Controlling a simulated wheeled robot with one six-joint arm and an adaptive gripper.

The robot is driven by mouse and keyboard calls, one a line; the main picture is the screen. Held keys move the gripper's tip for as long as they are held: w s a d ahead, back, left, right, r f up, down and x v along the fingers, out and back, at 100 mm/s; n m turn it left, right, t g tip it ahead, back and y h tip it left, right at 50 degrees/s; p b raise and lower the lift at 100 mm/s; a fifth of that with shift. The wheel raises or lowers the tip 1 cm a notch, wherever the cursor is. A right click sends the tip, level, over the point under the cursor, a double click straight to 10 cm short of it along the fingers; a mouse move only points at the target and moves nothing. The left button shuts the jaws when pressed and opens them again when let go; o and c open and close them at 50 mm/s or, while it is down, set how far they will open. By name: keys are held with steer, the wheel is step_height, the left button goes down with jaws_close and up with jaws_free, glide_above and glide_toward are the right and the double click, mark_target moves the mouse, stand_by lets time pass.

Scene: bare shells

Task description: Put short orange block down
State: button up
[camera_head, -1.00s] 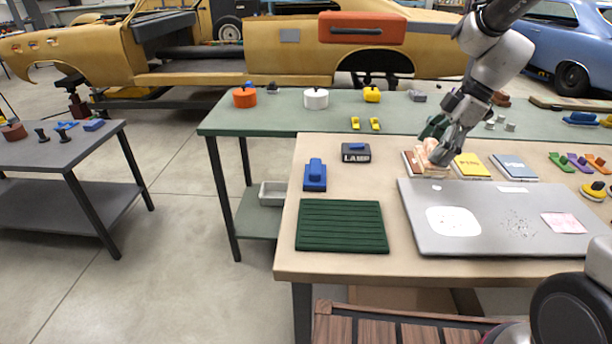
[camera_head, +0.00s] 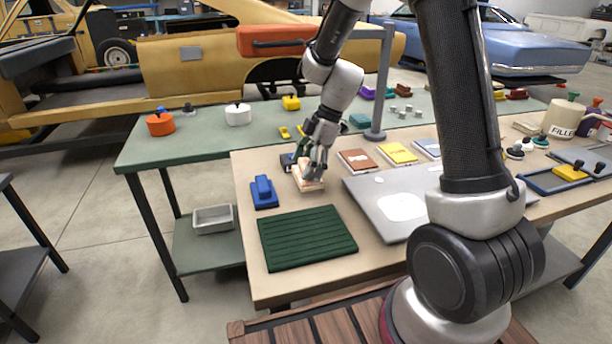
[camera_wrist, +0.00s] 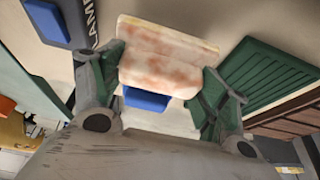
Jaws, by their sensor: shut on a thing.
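The short orange block (camera_head: 309,182) is cream with orange-brown blotches. In the wrist view the block (camera_wrist: 165,58) sits between the two fingers of my gripper (camera_wrist: 163,78), one at each side. The fingers cover part of the block in the head view. I cannot tell whether its underside touches the table.
A blue block (camera_head: 263,192) and a dark green ribbed mat (camera_head: 306,237) lie nearer. A brown booklet (camera_head: 357,161) and a grey panel (camera_head: 375,203) are to the right. Bare tabletop lies between block and mat.

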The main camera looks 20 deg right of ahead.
steer(key=shift+f, duration=1.6)
steer(key=o, duration=1.1)
steer(key=shift+f, duration=0.15)
steer(key=shift+c, duration=0.2)
steer(key=v, duration=1.2)
steer(key=s+d+r+m+t+h, duration=0.2)
steer(key=s+d+r+m, duration=0.3)
steer(key=s+r+m, duration=0.55)
steer(key=s+d+m+t+h, duration=0.1)
steer(key=s+d+m, duration=0.1)
steer(key=s, duration=0.5)
steer(key=s+d+m+t+h, duration=0.1)
steer(key=s+d+m, duration=0.2)
steer(key=s+m, duration=0.2)
steer(key=shift+s+d+r, duration=0.2)
steer(key=shift+s+r, duration=0.05)
steer(key=shift+s, duration=1.55)
